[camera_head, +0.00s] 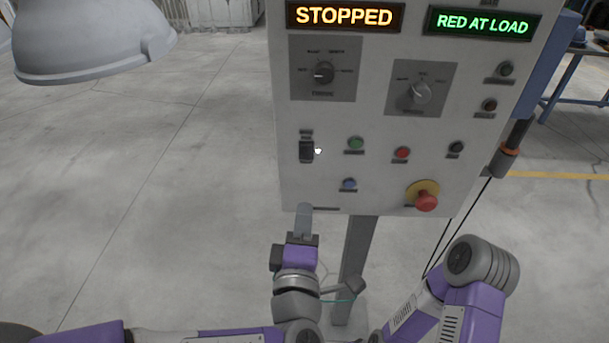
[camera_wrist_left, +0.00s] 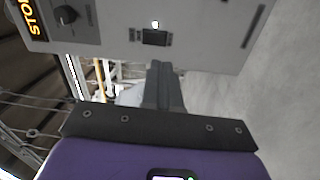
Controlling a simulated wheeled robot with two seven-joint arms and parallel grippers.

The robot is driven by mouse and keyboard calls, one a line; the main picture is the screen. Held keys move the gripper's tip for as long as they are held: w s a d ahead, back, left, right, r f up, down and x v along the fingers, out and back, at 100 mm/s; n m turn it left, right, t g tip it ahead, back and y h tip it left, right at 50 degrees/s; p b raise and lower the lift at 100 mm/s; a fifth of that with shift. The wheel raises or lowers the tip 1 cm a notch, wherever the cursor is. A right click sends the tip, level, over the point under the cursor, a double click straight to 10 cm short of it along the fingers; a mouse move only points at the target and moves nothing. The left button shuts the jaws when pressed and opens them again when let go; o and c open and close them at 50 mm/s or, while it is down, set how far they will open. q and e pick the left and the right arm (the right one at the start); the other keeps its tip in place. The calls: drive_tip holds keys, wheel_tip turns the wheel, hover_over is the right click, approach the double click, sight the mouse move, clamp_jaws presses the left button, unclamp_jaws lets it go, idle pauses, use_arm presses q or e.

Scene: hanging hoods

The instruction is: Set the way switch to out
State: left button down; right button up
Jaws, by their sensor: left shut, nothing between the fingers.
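A black rocker switch (camera_head: 307,151) with small labels above and below it sits at the lower left of the grey control panel (camera_head: 300,185). It appears to be the way switch; its labels are too small to read. A small white lit spot (camera_head: 318,151) is just right of it. The rocker also shows in the left wrist view (camera_wrist_left: 155,38), beyond the fingertips. My left gripper (camera_head: 304,208) is shut and empty, at the panel's lower edge below the switch and apart from it. My right gripper is out of view.
Two rotary knobs (camera_head: 323,73) (camera_head: 420,92) are above. Green (camera_head: 356,143), red (camera_head: 402,153) and blue (camera_head: 349,184) buttons and a red mushroom button (camera_head: 426,200) lie to the right. Displays read STOPPED (camera_head: 344,17) and RED AT LOAD (camera_head: 483,24). Floor left of the panel is clear.

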use_arm(q)
drive_tip(key=shift+s+a+r+n+t+y, duration=0.3)
drive_tip(key=shift+s+r+n, duration=0.35)
drive_tip(key=shift+s, duration=0.15)
drive_tip(key=shift+w, duration=0.1)
approach(305, 149)
drive_tip(key=w, duration=0.4)
drive_tip(key=w+r, duration=0.1)
drive_tip(key=w, duration=0.1)
drive_tip(key=shift+w+p, duration=0.35)
drive_tip(key=shift+p, duration=0.05)
